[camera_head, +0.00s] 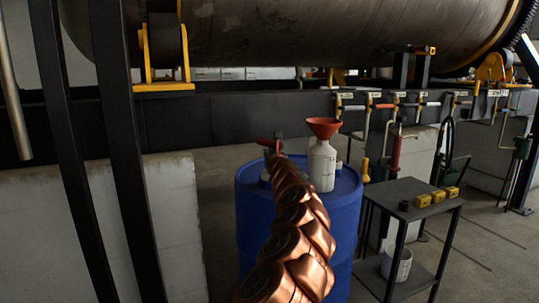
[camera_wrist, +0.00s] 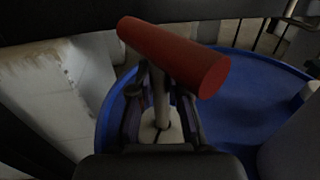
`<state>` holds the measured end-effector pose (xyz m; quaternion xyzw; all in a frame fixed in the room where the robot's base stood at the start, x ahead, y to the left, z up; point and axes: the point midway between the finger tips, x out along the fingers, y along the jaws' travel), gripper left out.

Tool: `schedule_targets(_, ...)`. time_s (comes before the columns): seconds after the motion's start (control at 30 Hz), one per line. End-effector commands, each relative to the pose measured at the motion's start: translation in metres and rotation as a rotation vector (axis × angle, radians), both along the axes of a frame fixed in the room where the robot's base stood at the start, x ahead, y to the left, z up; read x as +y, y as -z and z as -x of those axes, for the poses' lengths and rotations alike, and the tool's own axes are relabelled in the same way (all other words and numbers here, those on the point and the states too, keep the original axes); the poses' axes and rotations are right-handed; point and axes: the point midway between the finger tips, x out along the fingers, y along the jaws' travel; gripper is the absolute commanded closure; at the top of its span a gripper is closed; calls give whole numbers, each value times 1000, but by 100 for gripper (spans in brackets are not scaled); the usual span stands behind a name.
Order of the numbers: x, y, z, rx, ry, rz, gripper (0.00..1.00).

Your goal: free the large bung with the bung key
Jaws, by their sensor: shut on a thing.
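A blue drum (camera_head: 345,215) stands upright in the middle of the head view. Its top also fills much of the wrist view (camera_wrist: 245,115). The bung key has a thick red crossbar handle (camera_wrist: 175,55) on a grey shaft. Its red handle shows above the drum top in the head view (camera_head: 267,142). My gripper (camera_wrist: 160,108) is shut on the key's shaft, just below the handle. A pale round piece (camera_wrist: 160,130), likely the large bung, shows at the shaft's lower end. Whether the key is fully seated in it is hidden by my fingers.
A white bottle (camera_head: 322,168) with a red funnel (camera_head: 323,127) stands on the drum, right of my gripper. A dark stand (camera_head: 412,200) with yellow blocks is on the right, a white bucket (camera_head: 398,265) on its lower shelf. A pale wall (camera_head: 150,225) is left.

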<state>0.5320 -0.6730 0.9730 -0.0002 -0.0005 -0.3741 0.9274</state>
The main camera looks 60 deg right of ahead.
Motion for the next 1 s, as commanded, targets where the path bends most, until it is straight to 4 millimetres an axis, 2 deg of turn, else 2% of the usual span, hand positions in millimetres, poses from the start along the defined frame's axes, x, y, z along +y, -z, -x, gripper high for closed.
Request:
schedule_targets(0.03, 0, -6, 0, -1, 0, 1, 100)
schedule_targets(0.8, 0, -42, 0, -1, -1, 1, 100)
schedule_targets(1.0, 0, -44, 0, -1, -1, 1, 100)
